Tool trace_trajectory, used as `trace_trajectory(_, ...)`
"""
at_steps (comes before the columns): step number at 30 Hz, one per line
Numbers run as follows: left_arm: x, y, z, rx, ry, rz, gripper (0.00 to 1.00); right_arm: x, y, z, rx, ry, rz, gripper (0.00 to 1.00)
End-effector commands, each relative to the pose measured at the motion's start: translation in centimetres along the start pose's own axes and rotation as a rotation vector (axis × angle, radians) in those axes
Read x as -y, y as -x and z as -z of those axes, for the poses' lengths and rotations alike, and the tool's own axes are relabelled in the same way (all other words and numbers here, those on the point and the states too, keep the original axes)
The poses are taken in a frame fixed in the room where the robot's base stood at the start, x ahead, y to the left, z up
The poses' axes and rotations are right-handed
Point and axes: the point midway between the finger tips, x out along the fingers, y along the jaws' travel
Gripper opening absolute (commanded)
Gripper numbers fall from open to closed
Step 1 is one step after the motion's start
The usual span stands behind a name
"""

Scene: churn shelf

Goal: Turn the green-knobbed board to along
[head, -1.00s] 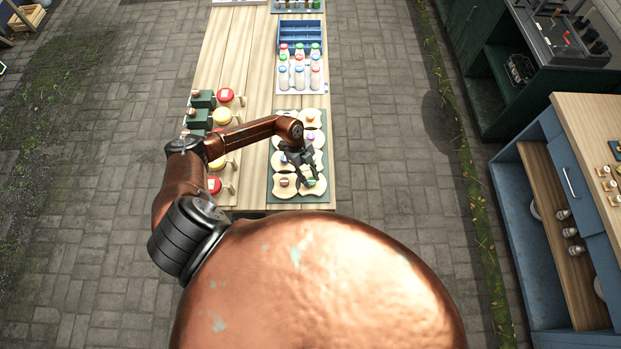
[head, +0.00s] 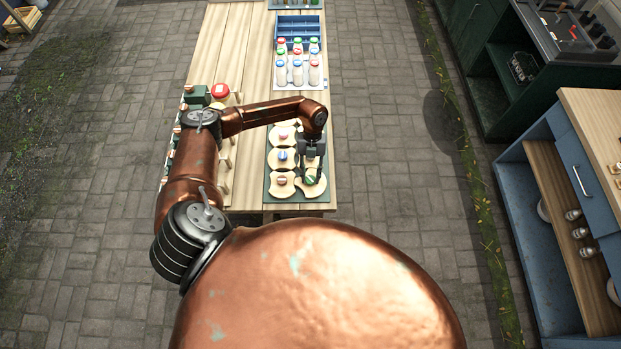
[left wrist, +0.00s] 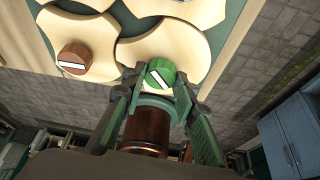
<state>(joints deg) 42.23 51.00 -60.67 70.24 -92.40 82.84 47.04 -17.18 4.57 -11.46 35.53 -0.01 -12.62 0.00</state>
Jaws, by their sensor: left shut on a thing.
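The green-knobbed board (head: 317,189) is the pale, waisted board at the near right corner of the dark green tray (head: 275,197). In the left wrist view the board (left wrist: 196,47) lies askew, and the white stripe on its green knob (left wrist: 160,74) is slanted. The brown knob's stripe on the neighbouring board is almost level. My left gripper (head: 310,178) reaches down from above and is shut on the green knob. Its fingers (left wrist: 158,84) stand on either side of the knob. The gripper hides part of the boards behind. My right gripper is out of view.
Neighbouring boards with a red-brown knob (head: 281,180) and a blue knob (head: 282,156) lie close on the left. White bottles (head: 297,70) and a blue crate (head: 298,27) stand farther back. My left arm covers red and yellow-topped items at the table's left.

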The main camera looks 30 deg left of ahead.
Motion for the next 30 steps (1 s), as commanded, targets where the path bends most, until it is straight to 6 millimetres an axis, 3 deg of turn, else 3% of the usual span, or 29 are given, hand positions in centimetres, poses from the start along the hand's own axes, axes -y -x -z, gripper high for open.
trace_trajectory(15, 0.3, -0.2, -0.1, 0.002, -0.428, -0.178, 0.02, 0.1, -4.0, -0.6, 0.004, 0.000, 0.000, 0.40)
trace_trajectory(30, 0.4, -0.1, 0.1, 0.002, -0.633, -0.263, 0.02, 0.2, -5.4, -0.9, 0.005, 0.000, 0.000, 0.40)
